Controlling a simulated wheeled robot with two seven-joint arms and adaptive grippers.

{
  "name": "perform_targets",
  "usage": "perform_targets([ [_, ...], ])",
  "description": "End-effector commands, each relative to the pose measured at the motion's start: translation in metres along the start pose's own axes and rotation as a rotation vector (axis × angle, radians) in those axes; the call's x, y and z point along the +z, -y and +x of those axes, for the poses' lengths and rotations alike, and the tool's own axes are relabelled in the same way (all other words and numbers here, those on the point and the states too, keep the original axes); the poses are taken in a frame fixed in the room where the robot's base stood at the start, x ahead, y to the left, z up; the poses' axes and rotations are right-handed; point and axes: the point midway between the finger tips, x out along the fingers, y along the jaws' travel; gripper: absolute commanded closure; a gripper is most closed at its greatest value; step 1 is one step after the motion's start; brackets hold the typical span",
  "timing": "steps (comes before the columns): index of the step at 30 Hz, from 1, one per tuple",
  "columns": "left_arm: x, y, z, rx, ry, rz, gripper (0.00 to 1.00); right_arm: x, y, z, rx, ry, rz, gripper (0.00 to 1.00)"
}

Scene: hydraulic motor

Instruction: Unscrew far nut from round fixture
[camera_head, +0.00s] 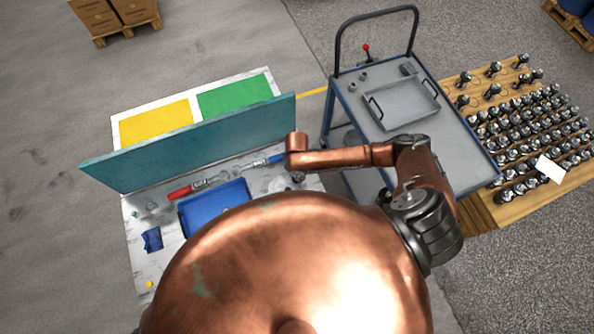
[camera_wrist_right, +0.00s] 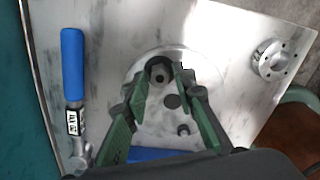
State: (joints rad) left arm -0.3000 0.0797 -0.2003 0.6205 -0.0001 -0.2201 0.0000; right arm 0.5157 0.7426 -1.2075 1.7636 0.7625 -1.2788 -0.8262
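In the right wrist view, a round metal fixture (camera_wrist_right: 133,73) lies on the pale worktable. A dark hex nut (camera_wrist_right: 160,73) sits at its far side, a dark round hole lies near its middle, and a smaller stud or nut (camera_wrist_right: 183,130) stands at its near side. My right gripper (camera_wrist_right: 161,80) is open, its green fingertips on either side of the far nut. I cannot tell whether they touch it. In the head view my right arm reaches over the table's right end, and its gripper is mostly hidden. My left gripper is not in view.
A blue-handled tool (camera_wrist_right: 72,65) lies left of the fixture; a metal flange ring (camera_wrist_right: 274,60) lies to the right. In the head view, a teal panel (camera_head: 190,147) stands behind a blue tray (camera_head: 213,207) and a red-handled tool (camera_head: 181,193). A cart (camera_head: 465,150) stands right.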

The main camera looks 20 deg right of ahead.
Motion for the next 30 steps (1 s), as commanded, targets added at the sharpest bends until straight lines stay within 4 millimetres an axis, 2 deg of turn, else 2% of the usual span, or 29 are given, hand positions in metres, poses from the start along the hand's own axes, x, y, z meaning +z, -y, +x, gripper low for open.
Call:
perform_targets([
  [1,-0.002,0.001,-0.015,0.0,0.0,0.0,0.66,-0.002,0.001,-0.006,-0.001,-0.002,0.074,0.75],
  [7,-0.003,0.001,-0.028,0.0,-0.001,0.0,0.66,0.0,0.0,-0.002,-0.001,0.0,0.281,0.75],
  [15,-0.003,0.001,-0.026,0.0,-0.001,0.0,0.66,0.0,0.0,0.001,0.0,0.001,0.295,0.75],
  [20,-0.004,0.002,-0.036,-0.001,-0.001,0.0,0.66,0.0,0.0,-0.002,-0.001,0.0,0.357,0.75],
  [30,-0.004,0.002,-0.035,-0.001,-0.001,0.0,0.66,0.0,0.0,0.0,0.0,0.001,0.367,0.75],
])
